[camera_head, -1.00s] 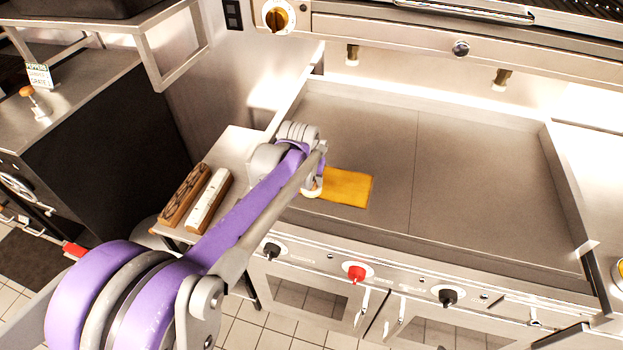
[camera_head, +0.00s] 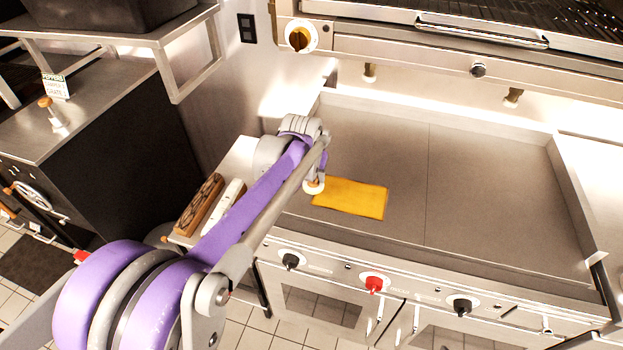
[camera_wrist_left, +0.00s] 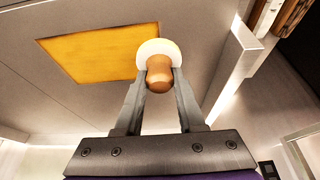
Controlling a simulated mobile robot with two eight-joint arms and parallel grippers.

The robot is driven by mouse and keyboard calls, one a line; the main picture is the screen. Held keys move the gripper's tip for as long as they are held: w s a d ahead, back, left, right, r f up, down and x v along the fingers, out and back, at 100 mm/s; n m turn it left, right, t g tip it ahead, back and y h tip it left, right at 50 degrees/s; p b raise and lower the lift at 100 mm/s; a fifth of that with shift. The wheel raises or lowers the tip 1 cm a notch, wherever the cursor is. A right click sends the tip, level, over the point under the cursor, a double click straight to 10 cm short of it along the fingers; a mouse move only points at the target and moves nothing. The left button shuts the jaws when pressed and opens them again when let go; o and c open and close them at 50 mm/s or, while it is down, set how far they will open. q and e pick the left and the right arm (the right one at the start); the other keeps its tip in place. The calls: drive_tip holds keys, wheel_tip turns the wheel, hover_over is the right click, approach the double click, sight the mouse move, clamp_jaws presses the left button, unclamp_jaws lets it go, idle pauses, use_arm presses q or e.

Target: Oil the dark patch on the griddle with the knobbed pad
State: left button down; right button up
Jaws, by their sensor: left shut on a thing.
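My left gripper (camera_head: 317,178) is shut on the wooden knob of the knobbed pad (camera_head: 313,188), a round white pad. In the left wrist view the fingers (camera_wrist_left: 160,84) hold the brown knob, with the white pad (camera_wrist_left: 159,47) beyond it. The pad is at the left end of a flat yellow-orange rectangular patch (camera_head: 350,199) on the griddle (camera_head: 480,190). The patch also shows in the left wrist view (camera_wrist_left: 95,54), beside the pad. I cannot tell whether the pad touches the griddle. I see no dark patch. My right gripper is not in view.
Raised metal walls edge the griddle's sides and back. A side shelf (camera_head: 238,158) left of it holds a wooden block (camera_head: 200,203) and a white-topped block (camera_head: 226,206). Control knobs line the front, including a red one (camera_head: 374,284). The griddle's right half is clear.

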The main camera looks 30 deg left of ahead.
use_arm(q)
drive_tip(key=shift+r, duration=0.65)
drive_tip(key=shift+r+p, duration=0.7)
drive_tip(key=shift+r, duration=0.25)
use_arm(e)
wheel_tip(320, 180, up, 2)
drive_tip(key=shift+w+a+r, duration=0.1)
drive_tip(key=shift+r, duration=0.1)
